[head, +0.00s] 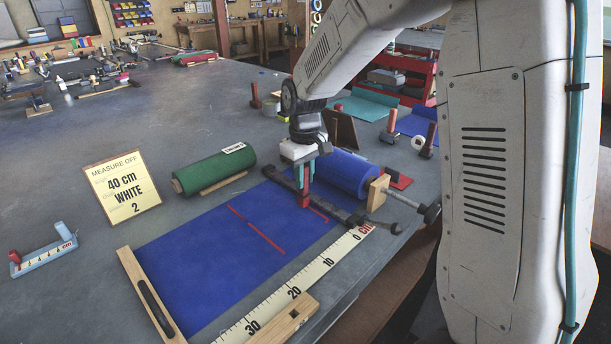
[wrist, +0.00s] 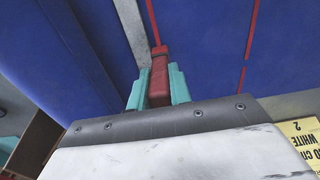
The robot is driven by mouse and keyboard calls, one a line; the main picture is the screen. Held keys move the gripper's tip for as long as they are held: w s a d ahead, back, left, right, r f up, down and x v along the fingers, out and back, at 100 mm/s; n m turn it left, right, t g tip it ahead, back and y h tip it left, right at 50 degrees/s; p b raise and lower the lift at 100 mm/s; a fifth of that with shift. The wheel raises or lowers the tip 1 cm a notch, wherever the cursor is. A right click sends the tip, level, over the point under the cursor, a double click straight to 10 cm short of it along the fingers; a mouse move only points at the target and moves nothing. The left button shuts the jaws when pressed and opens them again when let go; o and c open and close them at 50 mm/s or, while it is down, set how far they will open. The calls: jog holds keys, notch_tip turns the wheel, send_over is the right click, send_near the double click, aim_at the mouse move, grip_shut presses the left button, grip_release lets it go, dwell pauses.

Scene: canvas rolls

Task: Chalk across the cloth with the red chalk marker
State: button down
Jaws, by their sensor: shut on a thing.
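My gripper (head: 304,180) has teal fingers and is shut on the red chalk marker (head: 304,198), which it holds upright over the blue cloth (head: 205,262), beside the dark bar. The marker also shows between the fingers in the wrist view (wrist: 159,80). A short red line (head: 318,212) runs from near the marker tip toward the ruler side. A longer red line (head: 265,238) with a small gap crosses the cloth farther from the roll. Both lines show in the wrist view. The blue roll (head: 345,170) lies behind the marker. Whether the tip touches the cloth is unclear.
A dark bar (head: 341,212) lies across the cloth by the roll. A cm ruler (head: 292,291) runs along the near edge. A wooden bar (head: 147,292) lies at the cloth's end. A card (head: 122,188) reads 40 cm, WHITE, 2. A green roll (head: 215,171) lies behind.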

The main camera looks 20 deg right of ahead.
jog(key=shift+w, duration=0.15)
jog(key=shift+w+a, duration=0.35)
jog(key=shift+w, duration=0.3)
jog(key=shift+w+a, duration=0.3)
jog(key=shift+w, duration=0.3)
jog(key=shift+w+a, duration=0.2)
jog(key=shift+w, duration=0.5)
jog(key=shift+w+a, duration=0.15)
jog(key=shift+w, duration=0.55)
jog(key=shift+w+a, duration=0.15)
jog(key=shift+w, duration=0.3)
jog(key=shift+w+a, duration=0.25)
jog(key=shift+w, duration=0.25)
jog(key=shift+w+a, duration=0.25)
jog(key=shift+w, duration=0.25)
jog(key=shift+w+a, duration=0.35)
jog(key=shift+w, duration=0.3)
jog(key=shift+w+a, duration=0.35)
jog(key=shift+w, duration=0.3)
